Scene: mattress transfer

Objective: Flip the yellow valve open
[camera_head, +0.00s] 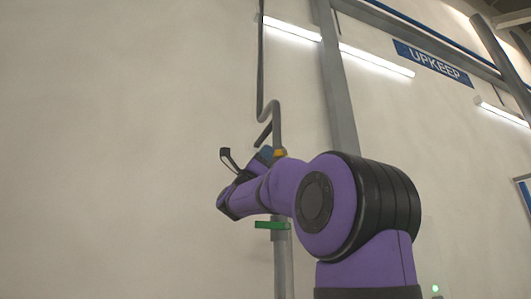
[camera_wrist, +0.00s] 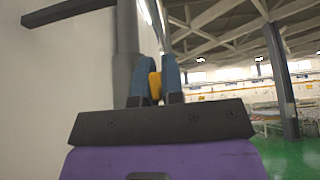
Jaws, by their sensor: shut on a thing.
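The yellow valve (camera_head: 280,153) is a small yellow piece on a grey vertical pipe (camera_head: 276,115) against the wall. Most of it is hidden by my gripper in the body view. In the wrist view, the yellow valve (camera_wrist: 154,86) shows between the two blue fingers. My gripper (camera_head: 267,154) is at the pipe from the left side and is shut on the yellow valve. It also shows in the wrist view (camera_wrist: 155,80), with the pipe close on its left. The valve's exact angle cannot be told.
A green handle (camera_head: 270,225) is on the pipe below my forearm. A dark bar (camera_wrist: 65,12) sticks out to the left of the pipe in the wrist view. A grey post (camera_head: 337,90) stands behind. The plain wall (camera_head: 110,150) on the left is free.

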